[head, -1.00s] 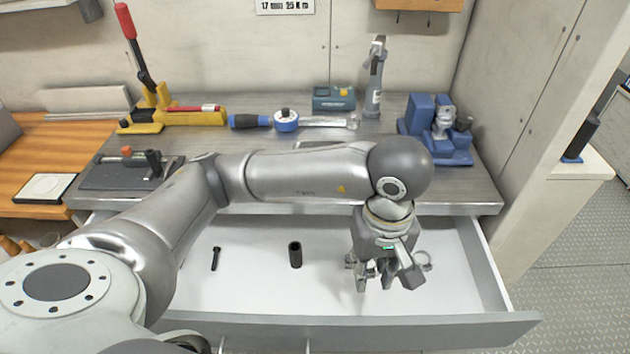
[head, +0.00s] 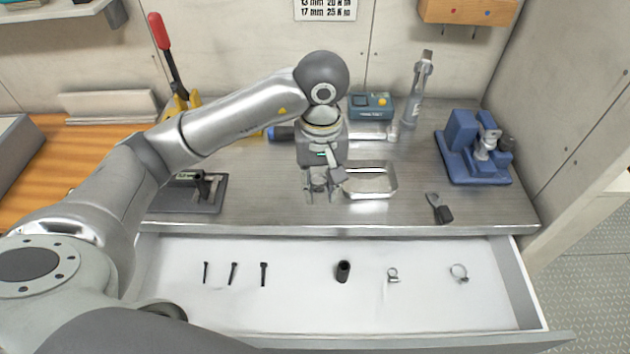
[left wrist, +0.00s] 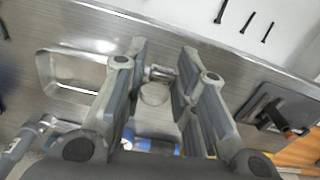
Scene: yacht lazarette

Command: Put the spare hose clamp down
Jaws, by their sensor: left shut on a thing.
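My left gripper (head: 320,192) is shut on the spare hose clamp, a small metal ring with a screw housing. The clamp (left wrist: 155,92) shows between the fingers in the left wrist view. In the head view the fingers mostly hide it. The gripper points down over the steel worktop, just left of a shallow metal tray (head: 394,182). The tray looks empty and also shows at the left of the left wrist view (left wrist: 45,68). Two other hose clamps lie in the open drawer, one at the middle right (head: 393,276) and one farther right (head: 459,273). My right gripper is not in view.
The white drawer (head: 300,300) also holds a black socket (head: 343,271) and several dark bolts (head: 264,273). A blue vise (head: 470,155), a dark-handled tool (head: 438,208) and a teal box (head: 371,106) are on the worktop. Bare worktop lies in front of the tray.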

